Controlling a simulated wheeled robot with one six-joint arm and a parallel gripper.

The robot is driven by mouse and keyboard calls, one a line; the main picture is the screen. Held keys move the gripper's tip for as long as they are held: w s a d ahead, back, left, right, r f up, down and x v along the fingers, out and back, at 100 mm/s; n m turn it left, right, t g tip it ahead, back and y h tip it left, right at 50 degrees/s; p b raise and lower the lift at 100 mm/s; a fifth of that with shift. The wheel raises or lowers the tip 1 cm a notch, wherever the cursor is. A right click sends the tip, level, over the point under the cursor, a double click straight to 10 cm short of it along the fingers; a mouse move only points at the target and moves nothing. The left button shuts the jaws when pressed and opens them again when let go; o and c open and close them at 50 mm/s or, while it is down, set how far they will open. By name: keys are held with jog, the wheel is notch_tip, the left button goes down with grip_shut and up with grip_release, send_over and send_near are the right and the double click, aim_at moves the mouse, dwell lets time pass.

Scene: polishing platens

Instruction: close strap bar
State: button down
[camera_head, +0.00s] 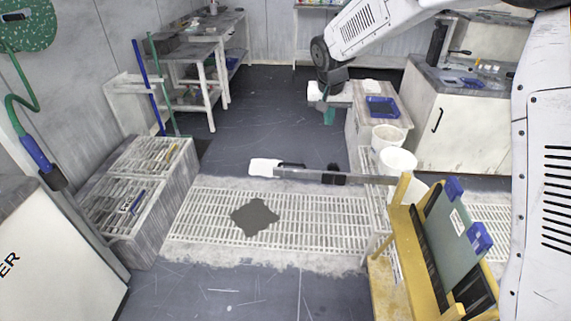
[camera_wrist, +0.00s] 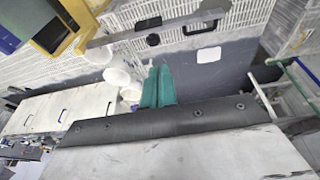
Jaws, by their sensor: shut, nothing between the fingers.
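The strap bar (camera_head: 335,176) is a long flat grey bar. It reaches leftward from the yellow stand (camera_head: 402,228), roughly level above the grated floor, and stands swung out from the stand. A green-grey panel (camera_head: 455,232) with blue clamps leans in the stand. The bar (camera_wrist: 170,28) crosses the top of the wrist view, with the yellow stand (camera_wrist: 58,38) at its left end. My gripper (camera_head: 328,117) is beyond the bar in the head view, pointing down. Its green fingers (camera_wrist: 157,82) are together and empty, apart from the bar.
White buckets (camera_head: 398,160) stand behind the stand, near a low cabinet with a blue tray (camera_head: 381,107). A white plate (camera_head: 265,167) and a dark mat (camera_head: 254,217) lie on the floor. A slatted bench (camera_head: 140,190) stands left. The floor between is mostly clear.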

jog(key=w+a+f, duration=0.4)
jog(key=a+f, duration=0.2)
jog(key=f, duration=0.3)
jog(key=w+a+f, duration=0.4)
jog(key=a+f, duration=0.3)
jog(key=f, duration=0.2)
jog(key=x, duration=0.9)
jog(key=shift+w+a+f+t+y, duration=0.15)
jog(key=shift+w+f+t+y, duration=0.15)
jog(key=shift+w, duration=0.05)
